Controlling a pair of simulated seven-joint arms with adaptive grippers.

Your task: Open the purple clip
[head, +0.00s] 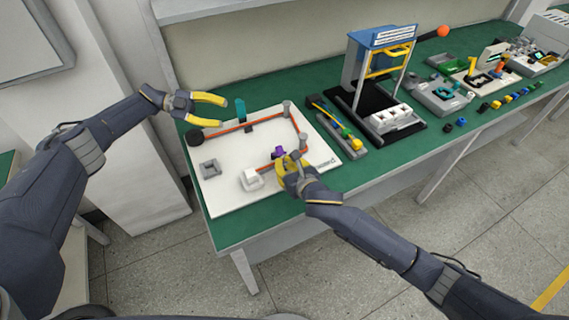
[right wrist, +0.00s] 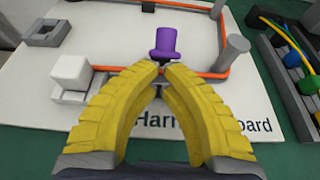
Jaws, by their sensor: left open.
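The purple clip (right wrist: 165,42) stands on the white harness board (head: 222,188) just beyond my right fingertips in the right wrist view. In the head view the clip (head: 279,151) shows just left of my right gripper (head: 283,158). In the wrist view the yellow fingers of my right gripper (right wrist: 163,69) converge at the clip's base, their tips almost together. I cannot tell whether they pinch part of it. The foot of the clip is hidden by the fingers. My left gripper (head: 222,111) is open and empty above the board's far left corner.
An orange cable (head: 251,122) runs around grey posts on the board. A white block (head: 251,179) sits in a holder left of the clip; an empty grey holder (head: 209,168) lies further left. A tray of coloured connectors (head: 338,126) and a blue rack (head: 366,50) stand right.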

